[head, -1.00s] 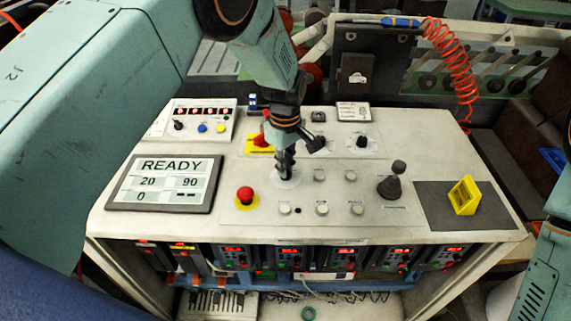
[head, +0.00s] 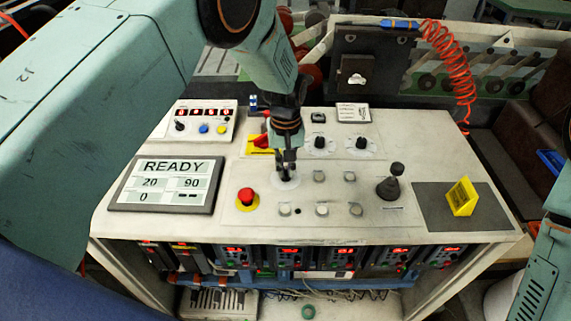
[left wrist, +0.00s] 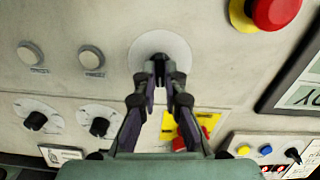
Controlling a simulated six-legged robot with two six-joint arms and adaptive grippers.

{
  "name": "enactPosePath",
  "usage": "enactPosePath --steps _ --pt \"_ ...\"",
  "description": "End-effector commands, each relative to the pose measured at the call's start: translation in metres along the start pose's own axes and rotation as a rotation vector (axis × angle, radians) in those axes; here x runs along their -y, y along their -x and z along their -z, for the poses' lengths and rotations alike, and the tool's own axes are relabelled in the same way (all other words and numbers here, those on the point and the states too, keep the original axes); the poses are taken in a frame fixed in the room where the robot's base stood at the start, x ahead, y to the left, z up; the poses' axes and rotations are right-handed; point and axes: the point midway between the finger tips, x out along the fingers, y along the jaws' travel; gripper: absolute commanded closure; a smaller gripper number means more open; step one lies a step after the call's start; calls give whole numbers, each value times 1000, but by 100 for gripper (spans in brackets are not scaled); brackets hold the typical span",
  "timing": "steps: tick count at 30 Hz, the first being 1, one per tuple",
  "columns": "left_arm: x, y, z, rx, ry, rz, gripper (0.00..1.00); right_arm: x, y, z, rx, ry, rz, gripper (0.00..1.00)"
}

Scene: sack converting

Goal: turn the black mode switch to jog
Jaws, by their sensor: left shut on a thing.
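The black mode switch sits on a round white dial plate (head: 293,183) on the console's top panel; the plate also shows in the left wrist view (left wrist: 178,45). My left gripper (head: 286,176) points down at the plate. In the left wrist view, the left gripper (left wrist: 161,62) has its two fingertips close together over the middle of the plate, shut on the switch. The fingers hide most of the switch, and I cannot read its pointer or the plate's marks. My right gripper is not in view.
A red emergency button (head: 246,196) stands left of the plate, a yellow-and-red rotary switch (head: 258,143) behind it. Two black dials (head: 319,142) (head: 361,143), several pale buttons (head: 322,209) and a black joystick (head: 391,186) lie right. The display (head: 166,184) reads READY.

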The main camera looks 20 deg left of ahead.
Motion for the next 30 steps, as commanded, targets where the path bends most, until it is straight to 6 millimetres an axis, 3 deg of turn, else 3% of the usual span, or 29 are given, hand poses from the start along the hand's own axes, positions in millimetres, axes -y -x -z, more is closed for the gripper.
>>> enactPosePath --steps 9,24,25,30 --pt "0 1 0 0 -104 0 100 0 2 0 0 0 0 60" --pt "0 1 0 0 -120 0 100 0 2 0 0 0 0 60" --pt "0 1 0 0 -120 0 88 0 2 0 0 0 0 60" --pt "0 1 0 0 -120 0 74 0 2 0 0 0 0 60"
